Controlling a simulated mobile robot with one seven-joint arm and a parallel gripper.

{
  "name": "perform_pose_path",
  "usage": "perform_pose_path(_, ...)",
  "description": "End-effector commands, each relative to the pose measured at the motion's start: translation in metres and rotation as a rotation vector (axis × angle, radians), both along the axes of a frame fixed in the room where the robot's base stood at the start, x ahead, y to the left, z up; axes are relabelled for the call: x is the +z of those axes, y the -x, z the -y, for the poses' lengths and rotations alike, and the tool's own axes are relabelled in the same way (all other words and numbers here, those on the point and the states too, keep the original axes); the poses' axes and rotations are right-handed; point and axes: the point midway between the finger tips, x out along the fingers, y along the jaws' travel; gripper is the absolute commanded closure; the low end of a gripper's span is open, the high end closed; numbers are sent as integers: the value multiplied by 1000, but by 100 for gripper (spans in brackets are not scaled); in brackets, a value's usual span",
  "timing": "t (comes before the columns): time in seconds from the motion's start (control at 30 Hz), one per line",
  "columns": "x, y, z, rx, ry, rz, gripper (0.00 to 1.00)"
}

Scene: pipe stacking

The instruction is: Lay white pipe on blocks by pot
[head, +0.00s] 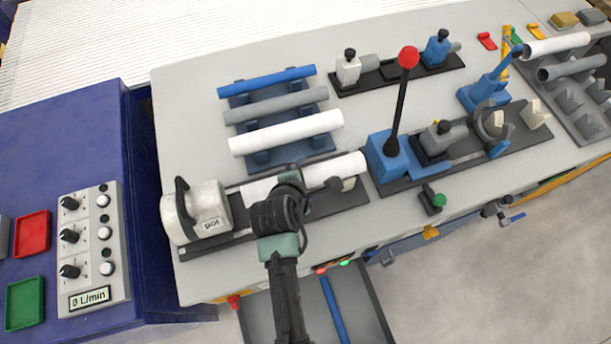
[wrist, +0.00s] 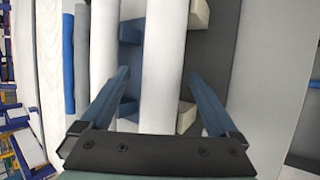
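The white pipe (head: 345,165) lies lengthwise beside the pot (head: 198,212), over the dark base strip at the front of the bench. In the wrist view the pipe (wrist: 164,60) runs between the two blue fingers of my gripper (wrist: 161,78), with a gap on each side, so the gripper is open around it. Cream blocks (wrist: 187,115) show beside and partly under the pipe; I cannot tell whether it rests fully on them. In the head view my gripper (head: 290,190) and arm hide the pipe's middle.
Behind is a rack with a blue pipe (head: 267,82), a grey pipe (head: 275,104) and a second white pipe (head: 286,132). To the right stand a red-knobbed lever (head: 408,58) and blue fixtures (head: 390,158). A blue control cabinet (head: 60,140) stands left.

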Motion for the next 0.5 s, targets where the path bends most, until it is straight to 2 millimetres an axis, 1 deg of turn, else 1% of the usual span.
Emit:
perform_pose_path(0.3,0,1,0,0,1,-2,3)
perform_pose_path(0.43,7,6,-2,0,1,-1,3)
perform_pose_path(0.5,14,12,-4,1,1,0,3)
